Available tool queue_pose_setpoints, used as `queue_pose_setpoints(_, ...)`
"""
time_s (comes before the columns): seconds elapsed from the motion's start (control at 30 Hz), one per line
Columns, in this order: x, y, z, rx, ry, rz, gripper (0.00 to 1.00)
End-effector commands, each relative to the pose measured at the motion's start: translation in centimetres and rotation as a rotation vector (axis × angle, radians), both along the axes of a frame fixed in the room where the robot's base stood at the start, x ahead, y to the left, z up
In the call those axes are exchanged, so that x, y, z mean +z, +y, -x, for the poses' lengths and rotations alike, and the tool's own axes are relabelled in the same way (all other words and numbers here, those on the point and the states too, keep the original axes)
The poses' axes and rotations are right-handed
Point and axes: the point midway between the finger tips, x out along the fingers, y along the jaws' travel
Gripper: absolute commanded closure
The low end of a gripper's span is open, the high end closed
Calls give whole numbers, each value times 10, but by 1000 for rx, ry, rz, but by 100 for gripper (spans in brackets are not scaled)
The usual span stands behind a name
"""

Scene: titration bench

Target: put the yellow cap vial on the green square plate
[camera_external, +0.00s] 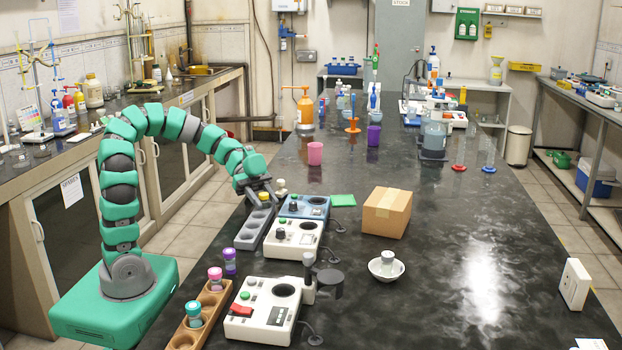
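A small vial with a pale yellow cap (281,187) shows just right of my gripper, near the far end of a grey rack (248,236). My gripper (267,190) is low over that end of the rack, with its dark fingers pointing down. Another small pale-capped vial (264,198) is at the fingers. The view is too small to tell whether the fingers touch either vial or are open or shut. The green square plate (342,200) lies flat and bare on the black bench, right of the rack and of my gripper.
Instruments with a blue top (305,207) and a white top (293,237) stand between rack and plate. A cardboard box (387,212) is right of the plate. A white bowl (387,268) holds a small vessel. A wooden rack (203,312) holds capped vials.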

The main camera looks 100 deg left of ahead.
Motion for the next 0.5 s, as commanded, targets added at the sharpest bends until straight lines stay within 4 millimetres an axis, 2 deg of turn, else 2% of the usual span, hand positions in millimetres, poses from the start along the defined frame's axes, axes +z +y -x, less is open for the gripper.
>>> queue_pose_setpoints(0.5,3,0,0,0,1,1,52)
